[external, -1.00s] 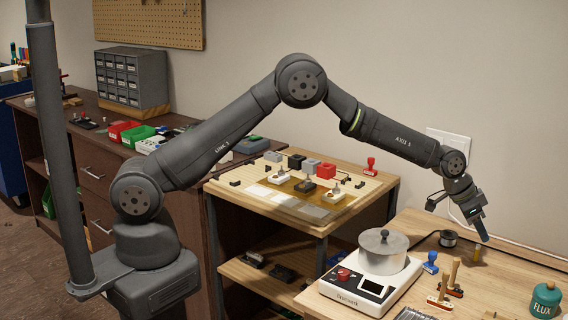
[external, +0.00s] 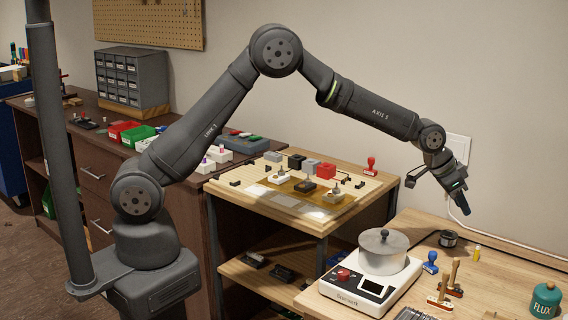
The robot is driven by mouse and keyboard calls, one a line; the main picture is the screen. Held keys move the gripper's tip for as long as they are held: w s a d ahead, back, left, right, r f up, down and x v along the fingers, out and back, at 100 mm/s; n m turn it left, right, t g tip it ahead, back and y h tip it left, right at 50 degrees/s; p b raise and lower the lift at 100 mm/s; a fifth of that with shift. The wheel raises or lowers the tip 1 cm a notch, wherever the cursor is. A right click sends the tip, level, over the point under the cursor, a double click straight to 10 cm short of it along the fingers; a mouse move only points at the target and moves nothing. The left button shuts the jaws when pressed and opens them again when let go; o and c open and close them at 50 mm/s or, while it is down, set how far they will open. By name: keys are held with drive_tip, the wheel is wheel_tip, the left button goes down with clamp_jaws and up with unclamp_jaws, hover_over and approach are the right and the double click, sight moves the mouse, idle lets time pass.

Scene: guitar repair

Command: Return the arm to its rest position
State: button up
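My gripper (external: 464,209) hangs in the air at the right, above the back of the wooden bench (external: 500,285). It points down and to the right, and nothing shows between its fingers. Its finger opening is too small and turned away to tell whether it is open or shut. A small yellow piece (external: 477,253) stands on the bench below and to the right of my gripper, apart from it.
A wooden fixture board (external: 375,185) lies left of my gripper.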

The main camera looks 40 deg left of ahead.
drive_tip(key=w+a+r+n+y, duration=0.1)
drive_tip(key=w+a, duration=0.3)
drive_tip(key=a, duration=0.9)
drive_tip(key=w+a+r+n+t+y, duration=0.1)
drive_tip(key=w+a+n, duration=0.2)
drive_tip(key=a, duration=1)
drive_tip(key=w+a+r+n+t+y, duration=0.1)
drive_tip(key=w+a, duration=0.5)
drive_tip(key=a, duration=0.7)
drive_tip(key=shift+a+r+n+y, duration=0.3)
drive_tip(key=shift+r+n, duration=0.25)
drive_tip(key=shift+n, duration=0.45)
